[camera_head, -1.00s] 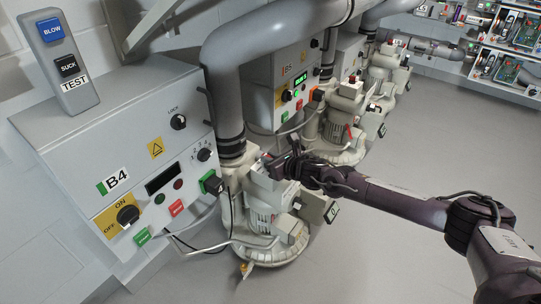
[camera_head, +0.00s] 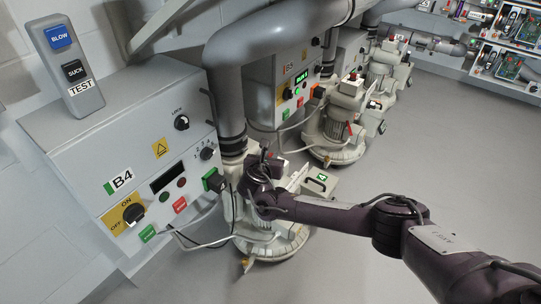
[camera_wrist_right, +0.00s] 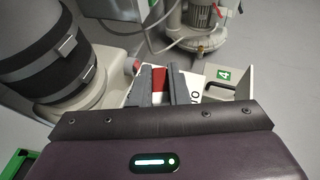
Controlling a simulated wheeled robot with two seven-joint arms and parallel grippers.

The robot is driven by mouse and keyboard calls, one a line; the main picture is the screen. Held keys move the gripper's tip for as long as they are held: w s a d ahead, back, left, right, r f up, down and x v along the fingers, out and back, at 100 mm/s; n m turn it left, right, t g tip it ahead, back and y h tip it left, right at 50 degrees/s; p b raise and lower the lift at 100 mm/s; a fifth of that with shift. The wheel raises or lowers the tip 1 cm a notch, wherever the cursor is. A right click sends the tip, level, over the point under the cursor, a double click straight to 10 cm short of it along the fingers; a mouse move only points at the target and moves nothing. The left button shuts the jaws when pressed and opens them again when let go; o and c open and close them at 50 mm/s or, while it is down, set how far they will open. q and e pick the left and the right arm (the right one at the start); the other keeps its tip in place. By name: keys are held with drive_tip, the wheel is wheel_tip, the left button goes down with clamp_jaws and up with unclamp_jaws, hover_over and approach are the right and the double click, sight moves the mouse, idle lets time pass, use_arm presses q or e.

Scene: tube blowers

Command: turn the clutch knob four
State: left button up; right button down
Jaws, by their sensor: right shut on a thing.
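My right gripper (camera_head: 280,166) is at the top of the blower (camera_head: 262,242) beside cabinet B4 (camera_head: 121,181), next to the grey pipe. In the right wrist view its two grey fingers (camera_wrist_right: 168,85) are close together around a narrow part with red and white on it, which I take to be clutch knob four (camera_wrist_right: 159,79). The fingers and the wrist cover most of the knob, so its angle cannot be read. A box with a green label 4 (camera_wrist_right: 223,73) is just right of the fingers. My left gripper is not in view.
The thick grey pipe (camera_wrist_right: 46,52) stands close on the left of the gripper. The cabinet has a yellow ON/OFF switch plate (camera_head: 125,214) and several buttons. More blowers stand behind; the floor at right is clear.

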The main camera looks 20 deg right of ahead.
drive_tip(key=shift+w+m+g+h, duration=0.1)
drive_tip(key=shift+m+g+h, duration=0.5)
drive_tip(key=shift+m+h, duration=0.55)
drive_tip(key=shift+m+g+h, duration=0.45)
drive_tip(key=shift+m+g, duration=0.15)
drive_tip(key=shift+m, duration=0.05)
drive_tip(key=shift+m+g, duration=0.3)
drive_tip(key=shift+g, duration=0.1)
drive_tip(key=c, duration=1.4)
unclamp_jaws()
